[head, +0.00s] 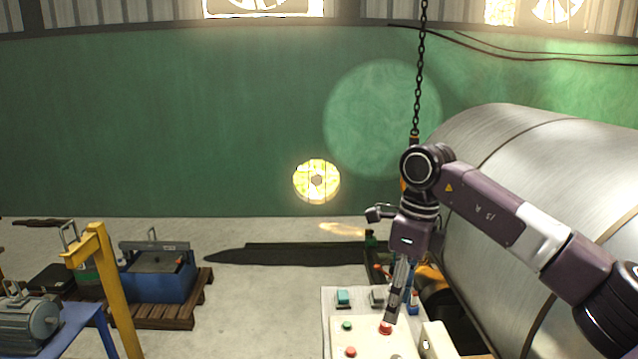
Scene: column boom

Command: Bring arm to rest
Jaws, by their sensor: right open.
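My right arm comes in from the right, with its gripper (394,308) pointing down over a pale control box (366,336). The gripper's fingers look narrow and close together from this side, and nothing shows between them. The fingertips are just above or at a red button (386,328); I cannot tell whether they touch it. Green and red buttons also sit on the box. A dark chain (419,75) hangs from above and passes behind my right wrist, which hides its lower end. The boom itself is not clearly in view. My left gripper is not in view.
A large metal coil (500,170) stands behind my right arm. At left are a yellow post (108,280), a blue machine (157,272) on a wooden pallet (170,316), and a grey motor (28,322) on a blue stand. The middle floor is open.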

